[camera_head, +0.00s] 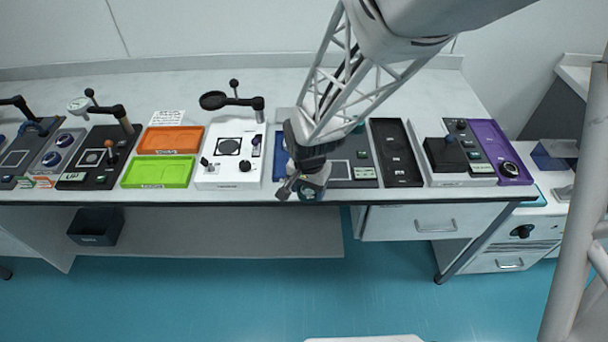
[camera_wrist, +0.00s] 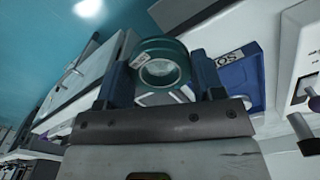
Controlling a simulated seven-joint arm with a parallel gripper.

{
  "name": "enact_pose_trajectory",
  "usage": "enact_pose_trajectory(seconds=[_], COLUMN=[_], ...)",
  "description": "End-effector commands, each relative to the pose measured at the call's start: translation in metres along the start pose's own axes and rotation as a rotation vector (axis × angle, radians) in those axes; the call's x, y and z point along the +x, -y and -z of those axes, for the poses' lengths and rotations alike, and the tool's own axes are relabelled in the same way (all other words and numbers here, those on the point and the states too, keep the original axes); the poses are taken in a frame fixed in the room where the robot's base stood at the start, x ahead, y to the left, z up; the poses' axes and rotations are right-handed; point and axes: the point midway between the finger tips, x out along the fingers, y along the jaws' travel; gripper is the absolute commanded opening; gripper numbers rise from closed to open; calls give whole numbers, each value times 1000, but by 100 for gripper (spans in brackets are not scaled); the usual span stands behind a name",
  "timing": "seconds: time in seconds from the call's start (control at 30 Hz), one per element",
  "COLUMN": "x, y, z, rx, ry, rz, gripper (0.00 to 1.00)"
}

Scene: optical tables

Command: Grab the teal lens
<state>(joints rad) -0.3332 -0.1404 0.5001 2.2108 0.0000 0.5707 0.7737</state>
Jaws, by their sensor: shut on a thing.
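The teal lens (camera_wrist: 160,68) is a thick teal ring around clear glass, and it fills the gap between my fingers in the wrist view. My gripper (camera_wrist: 162,80) is shut on it, with one blue-grey finger on each side. In the head view my gripper (camera_head: 305,188) is over the front edge of the table, and the lens (camera_head: 307,194) shows small and dark at its tip. A blue tray (camera_wrist: 233,75) lies just behind and to the right of the lens in the wrist view. Whether the lens touches anything below is hard to tell.
A white device (camera_head: 229,178) with a black round part stands left of my gripper. Green (camera_head: 158,172) and orange (camera_head: 170,140) trays lie farther left. A black tray (camera_head: 396,153) and a purple panel (camera_head: 499,151) lie to the right. The floor in front is clear.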

Motion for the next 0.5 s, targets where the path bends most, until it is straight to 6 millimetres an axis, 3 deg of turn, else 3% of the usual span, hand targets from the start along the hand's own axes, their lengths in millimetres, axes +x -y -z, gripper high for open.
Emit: enact_pose_trajectory(seconds=[0.5], x=[-1], y=[-9], z=[-10], rx=[0], ry=[0], rz=[0], gripper=[37])
